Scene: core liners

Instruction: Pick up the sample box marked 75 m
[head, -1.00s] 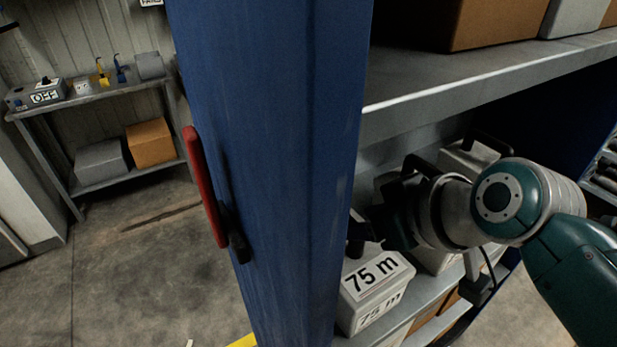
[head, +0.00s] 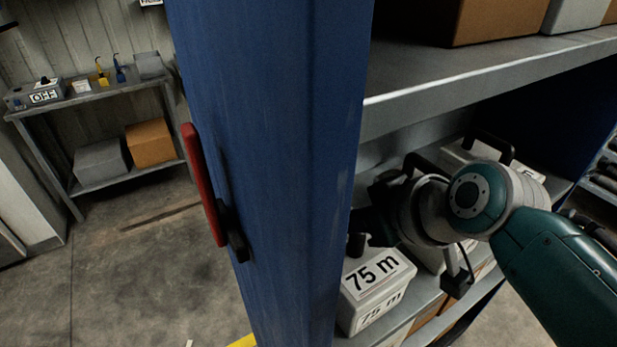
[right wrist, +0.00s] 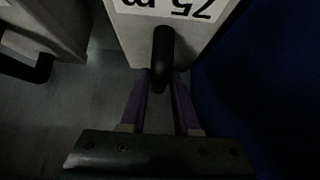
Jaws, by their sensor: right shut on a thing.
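The white sample box marked 75 m (head: 372,293) stands on the shelf just right of the blue post. In the right wrist view the box (right wrist: 135,36) shows its label upside down at the top, with its black handle (right wrist: 163,58) pointing toward me. My right gripper (right wrist: 162,88) is shut on the handle, one finger on each side. In the head view the arm reaches in from the right, and the post and wrist hide the fingertips. My left gripper is not in view.
The blue post (head: 275,180) with a red handle (head: 203,185) stands close left of the box. A shelf board (head: 480,75) with boxes is above. Another handled box (head: 490,155) stands behind my wrist. A bench (head: 90,97) is far left.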

